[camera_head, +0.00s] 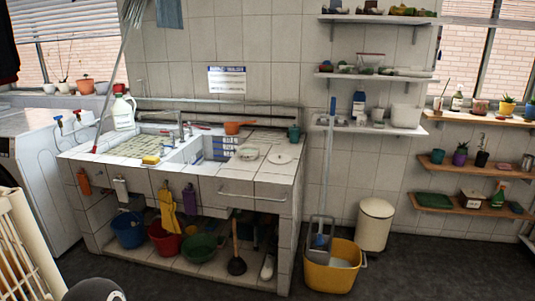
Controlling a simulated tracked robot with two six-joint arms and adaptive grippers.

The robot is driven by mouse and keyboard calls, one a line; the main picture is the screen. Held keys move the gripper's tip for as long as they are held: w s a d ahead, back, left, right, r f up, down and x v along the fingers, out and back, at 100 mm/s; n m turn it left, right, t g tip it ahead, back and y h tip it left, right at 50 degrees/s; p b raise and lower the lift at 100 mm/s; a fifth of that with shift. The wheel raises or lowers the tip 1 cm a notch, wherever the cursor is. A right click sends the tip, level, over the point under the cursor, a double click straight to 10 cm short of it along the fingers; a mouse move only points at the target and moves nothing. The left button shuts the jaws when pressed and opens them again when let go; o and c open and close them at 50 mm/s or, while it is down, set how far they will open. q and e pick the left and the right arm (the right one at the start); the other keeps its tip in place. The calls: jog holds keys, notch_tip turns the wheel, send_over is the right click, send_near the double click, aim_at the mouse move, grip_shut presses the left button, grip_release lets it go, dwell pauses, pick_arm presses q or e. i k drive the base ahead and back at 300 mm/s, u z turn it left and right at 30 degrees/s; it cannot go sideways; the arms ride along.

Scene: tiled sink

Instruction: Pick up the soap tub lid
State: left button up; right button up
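A flat, round white piece (283,157) lies on the tiled counter right of the sink basin; it looks like the soap tub lid, but it is small in view. Just left of it is a round, pale, shallow tub (247,153), apparently without a cover; its contents are too small to tell. The two sit close together near the counter's front edge. Neither of my grippers shows in the head view, and nothing is holding the lid.
An orange pan (238,127) and a teal cup (294,133) stand behind on the counter. The sink basin (206,151) lies to the left. On the floor, a yellow mop bucket (343,275) and a cream bin (375,225) stand right of the counter. Dark floor in front is clear.

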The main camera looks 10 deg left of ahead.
aim_at(279, 159)
jog(key=u, duration=0.05)
jog(key=i, duration=2.25)
jog(key=z, duration=0.15)
